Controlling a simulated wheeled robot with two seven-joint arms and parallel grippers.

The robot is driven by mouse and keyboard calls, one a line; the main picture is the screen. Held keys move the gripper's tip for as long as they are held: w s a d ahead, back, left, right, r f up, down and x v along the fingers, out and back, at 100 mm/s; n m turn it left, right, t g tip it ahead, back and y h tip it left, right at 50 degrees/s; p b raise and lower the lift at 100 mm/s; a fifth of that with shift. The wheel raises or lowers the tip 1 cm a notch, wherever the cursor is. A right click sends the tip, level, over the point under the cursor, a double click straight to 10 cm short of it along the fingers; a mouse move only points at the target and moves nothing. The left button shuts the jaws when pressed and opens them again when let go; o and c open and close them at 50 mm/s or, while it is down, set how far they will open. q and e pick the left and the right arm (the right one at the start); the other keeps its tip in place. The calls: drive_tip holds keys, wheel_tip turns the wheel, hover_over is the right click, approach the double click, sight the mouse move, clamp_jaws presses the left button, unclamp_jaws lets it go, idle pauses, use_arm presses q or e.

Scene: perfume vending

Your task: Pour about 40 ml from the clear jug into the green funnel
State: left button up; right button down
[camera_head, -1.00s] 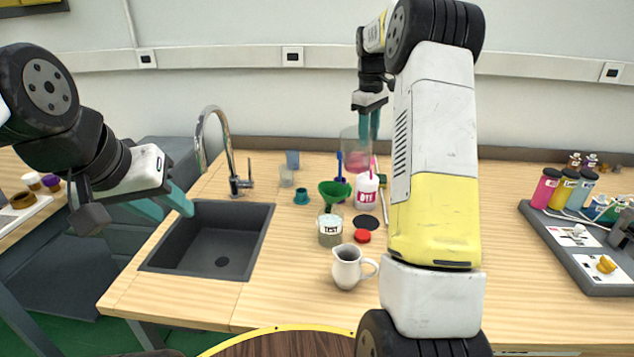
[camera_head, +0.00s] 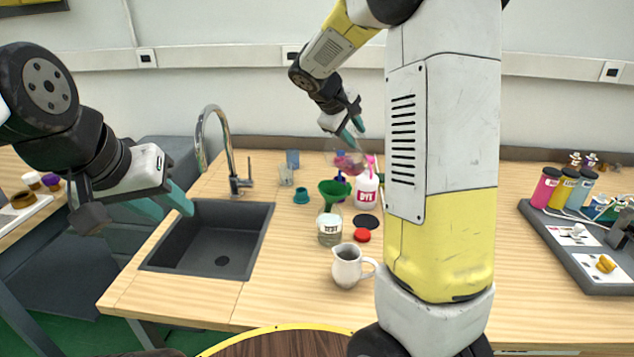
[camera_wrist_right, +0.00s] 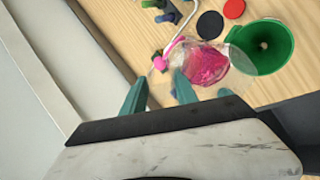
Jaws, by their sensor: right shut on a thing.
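The clear jug (camera_head: 338,160), with pink liquid in it, is held in the air by my right gripper (camera_head: 353,135). The jug also shows in the right wrist view (camera_wrist_right: 207,65), its pink liquid gathered in the body and its clear rim close beside the green funnel (camera_wrist_right: 265,46) in that picture. The jug looks tilted. I cannot make out a stream. In the head view the funnel (camera_head: 334,189) sits in the neck of the bottle labelled TEST (camera_head: 329,229), just below the jug. My left gripper (camera_head: 166,204) is open and empty beside the sink.
A white bottle with a pink top (camera_head: 367,190) stands right of the funnel. A black disc (camera_head: 366,222), a red cap (camera_head: 362,235) and a white pitcher (camera_head: 348,266) are near the TEST bottle. The sink (camera_head: 212,240) and tap are left. My right arm hides part of the table.

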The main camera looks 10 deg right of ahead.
drive_tip(key=shift+s+a+t+h, duration=0.3)
drive_tip(key=shift+a+t+h, duration=0.15)
drive_tip(key=shift+h, duration=0.2)
drive_tip(key=shift+s+a+t+h, duration=0.3)
drive_tip(key=shift+a+t+h, duration=0.15)
drive_tip(key=shift+h, duration=0.2)
drive_tip(key=shift+s+a, duration=0.1)
drive_tip(key=shift+s+a+r+t+h+p, duration=0.2)
drive_tip(key=shift+a+t+h+p, duration=0.15)
drive_tip(key=shift+t+h, duration=0.15)
drive_tip(key=shift+w+d+p, duration=0.1)
drive_tip(key=shift+d+p, duration=0.1)
drive_tip(key=shift+p, duration=0.35)
drive_tip(key=shift+s+r+h+p, duration=0.15)
drive_tip(key=shift+s+h+p, duration=0.1)
drive_tip(key=shift+h+p, duration=0.05)
idle(0.7)
drive_tip(key=shift+a+t+p, duration=0.2)
drive_tip(key=shift+t+p, duration=0.1)
drive_tip(key=shift+p, duration=0.2)
idle(1.1)
drive_tip(key=shift+d+r, duration=0.1)
